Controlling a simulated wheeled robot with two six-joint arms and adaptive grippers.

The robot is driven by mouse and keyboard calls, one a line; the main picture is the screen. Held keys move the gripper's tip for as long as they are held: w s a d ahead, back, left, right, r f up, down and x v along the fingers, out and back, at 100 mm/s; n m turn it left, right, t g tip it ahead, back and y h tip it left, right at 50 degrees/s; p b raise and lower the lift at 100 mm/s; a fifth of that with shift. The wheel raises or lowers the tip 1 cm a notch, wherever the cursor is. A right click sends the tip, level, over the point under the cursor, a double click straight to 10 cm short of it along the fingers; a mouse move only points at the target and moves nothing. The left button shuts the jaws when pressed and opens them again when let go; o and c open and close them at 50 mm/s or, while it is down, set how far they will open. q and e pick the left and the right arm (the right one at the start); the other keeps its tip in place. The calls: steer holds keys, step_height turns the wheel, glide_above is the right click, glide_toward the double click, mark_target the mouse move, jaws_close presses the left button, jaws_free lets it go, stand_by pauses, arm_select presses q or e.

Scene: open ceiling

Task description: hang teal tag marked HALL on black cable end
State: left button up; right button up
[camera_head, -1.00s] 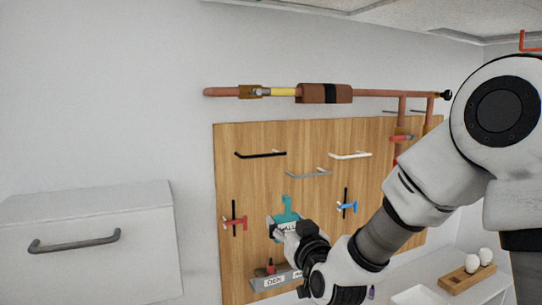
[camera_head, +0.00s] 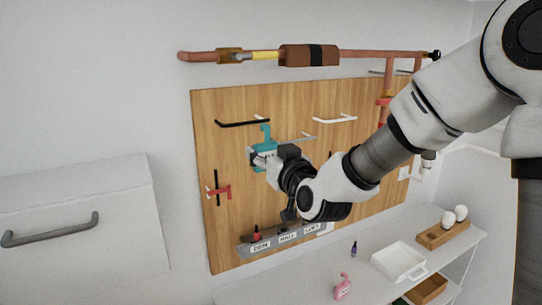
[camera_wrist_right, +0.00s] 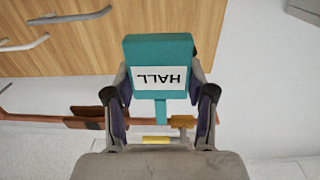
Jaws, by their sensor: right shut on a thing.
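The teal tag (camera_head: 265,146) is in my right gripper (camera_head: 264,158), in front of the wooden board. Its hook points up in the head view, just right of and below the black cable end (camera_head: 241,124), apart from it as far as I can tell. In the right wrist view the tag (camera_wrist_right: 160,55) shows its HALL label upside down, between the two fingers of the right gripper (camera_wrist_right: 160,98). The black cable end is a thin bar on the board's upper left, not clearly seen in the wrist view. My left gripper is out of view.
A grey bar (camera_head: 300,138) and a white bar (camera_head: 335,119) stick out right of the tag. A red tag (camera_head: 220,191) hangs at lower left. A labelled grey holder (camera_head: 275,245) is below. A copper pipe (camera_head: 380,53) runs above. A white cabinet (camera_head: 80,205) stands left.

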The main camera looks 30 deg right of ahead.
steer(key=shift+w+a+r, duration=0.1)
steer(key=shift+w+r, duration=0.05)
steer(key=shift+w, duration=0.5)
steer(key=w, duration=0.3)
steer(key=shift+w+d, duration=0.25)
steer(key=shift+w, duration=0.05)
steer(key=shift+w+d, duration=0.1)
steer(key=shift+w, duration=2.95)
steer(key=shift+s, duration=0.1)
steer(key=shift+f+b, duration=0.8)
steer(key=shift+b, duration=0.2)
steer(key=o, duration=1.2)
